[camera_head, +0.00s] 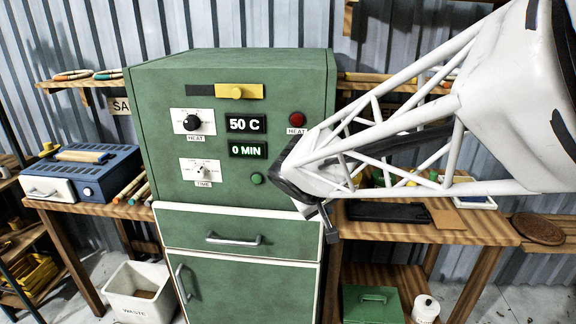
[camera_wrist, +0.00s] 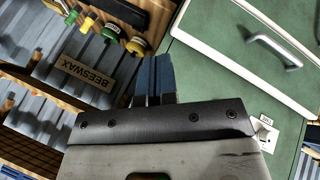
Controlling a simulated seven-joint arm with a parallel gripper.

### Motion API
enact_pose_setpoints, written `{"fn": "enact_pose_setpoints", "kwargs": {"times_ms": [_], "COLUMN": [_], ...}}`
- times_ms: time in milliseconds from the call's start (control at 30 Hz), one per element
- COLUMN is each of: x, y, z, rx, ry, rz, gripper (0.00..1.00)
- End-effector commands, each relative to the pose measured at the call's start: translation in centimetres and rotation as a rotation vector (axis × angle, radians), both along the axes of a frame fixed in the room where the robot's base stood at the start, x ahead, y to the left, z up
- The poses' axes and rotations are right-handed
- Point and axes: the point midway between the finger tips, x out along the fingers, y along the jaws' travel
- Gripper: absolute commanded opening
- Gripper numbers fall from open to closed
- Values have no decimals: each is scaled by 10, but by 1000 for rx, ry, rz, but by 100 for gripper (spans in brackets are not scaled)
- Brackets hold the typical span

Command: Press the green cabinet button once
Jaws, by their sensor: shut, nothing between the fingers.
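The green cabinet (camera_head: 240,80) stands in the middle of the head view. The small round green button (camera_head: 257,179) is on its front, below the green 0 MIN display (camera_head: 248,150). My gripper (camera_head: 331,228) is right of and below the button, by the cabinet's right edge, apart from the button in the picture; its depth from the front is unclear. In the wrist view, my gripper (camera_wrist: 153,68) shows dark fingers shut together with nothing between them. The button does not show in the wrist view.
Near the button are a red button (camera_head: 297,119), the HEAT knob (camera_head: 192,123), the TIME knob (camera_head: 202,169) and a yellow slider (camera_head: 238,91). A drawer handle (camera_head: 234,239) sticks out below. A workbench (camera_head: 450,228) is right; a blue box (camera_head: 90,168) stands left.

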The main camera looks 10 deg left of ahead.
Motion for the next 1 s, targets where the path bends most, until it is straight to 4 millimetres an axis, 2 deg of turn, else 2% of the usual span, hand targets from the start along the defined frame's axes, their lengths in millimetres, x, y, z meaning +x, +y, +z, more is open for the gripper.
{"fn": "enact_pose_setpoints", "kwargs": {"times_ms": [33,300,600,800,1000], "x": [7,39,58,62,63], "y": [15,88,164,191,196], "z": [-4,-23,-45,-52,-54], "rx": [-12,-62,-96,-104,-106], "ry": [-9,-73,-133,-154,-159], "rz": [27,160,294,340,349], "gripper": [0,0,0,0,0]}}
